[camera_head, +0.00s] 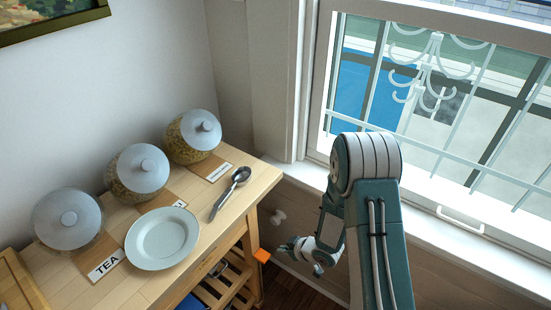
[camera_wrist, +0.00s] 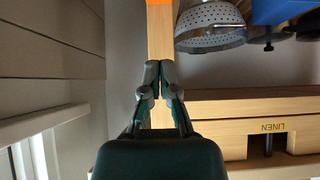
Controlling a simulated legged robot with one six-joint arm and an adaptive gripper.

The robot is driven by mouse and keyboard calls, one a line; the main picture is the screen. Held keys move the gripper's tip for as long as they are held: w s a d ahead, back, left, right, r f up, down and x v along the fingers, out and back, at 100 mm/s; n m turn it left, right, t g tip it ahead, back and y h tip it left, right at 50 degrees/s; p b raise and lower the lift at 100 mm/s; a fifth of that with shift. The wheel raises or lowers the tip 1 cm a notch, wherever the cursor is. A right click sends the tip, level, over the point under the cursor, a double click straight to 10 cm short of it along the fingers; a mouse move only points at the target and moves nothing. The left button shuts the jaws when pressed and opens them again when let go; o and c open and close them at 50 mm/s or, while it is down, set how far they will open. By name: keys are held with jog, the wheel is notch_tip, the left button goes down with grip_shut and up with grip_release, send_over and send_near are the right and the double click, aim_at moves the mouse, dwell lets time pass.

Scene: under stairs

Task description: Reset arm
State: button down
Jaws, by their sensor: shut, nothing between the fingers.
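My arm (camera_head: 367,200) rises in front of the window in the head view and is bent at its top joint. My gripper (camera_head: 285,249) hangs below the tabletop level, just right of the wooden table's corner leg. In the wrist view my gripper (camera_wrist: 160,66) has its fingertips together, with nothing between them. The wooden table leg (camera_wrist: 161,40) lies beyond the fingertips in that view; I cannot tell the exact gap.
The wooden table (camera_head: 205,255) holds jars with grey lids (camera_head: 143,168), a white plate (camera_head: 162,238) and a spoon (camera_head: 230,193). An orange piece (camera_head: 262,256) shows at its leg. A colander (camera_wrist: 210,26) sits on a lower shelf. The window sill (camera_head: 440,232) is at right.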

jog(key=d+r+m+t+h, duration=0.1)
jog(key=d+r+m+h, duration=0.3)
jog(key=r, duration=0.9)
jog(key=d+r+m+t+h, duration=0.1)
jog(key=d+r+h, duration=0.2)
jog(key=d+r, duration=0.65)
jog(key=s+a+r+m+g, duration=0.1)
jog(key=s+r+m, duration=0.1)
jog(key=s+r, duration=0.6)
jog(key=s+a+r+m+g, duration=0.1)
jog(key=s+a+r+m, duration=0.1)
jog(key=s+r, duration=0.6)
jog(key=s+m, duration=0.1)
jog(key=s, duration=0.5)
jog(key=shift+a+r, duration=0.15)
jog(key=shift+a, duration=0.15)
jog(key=shift+w+a, duration=0.1)
jog(key=shift+a, duration=0.05)
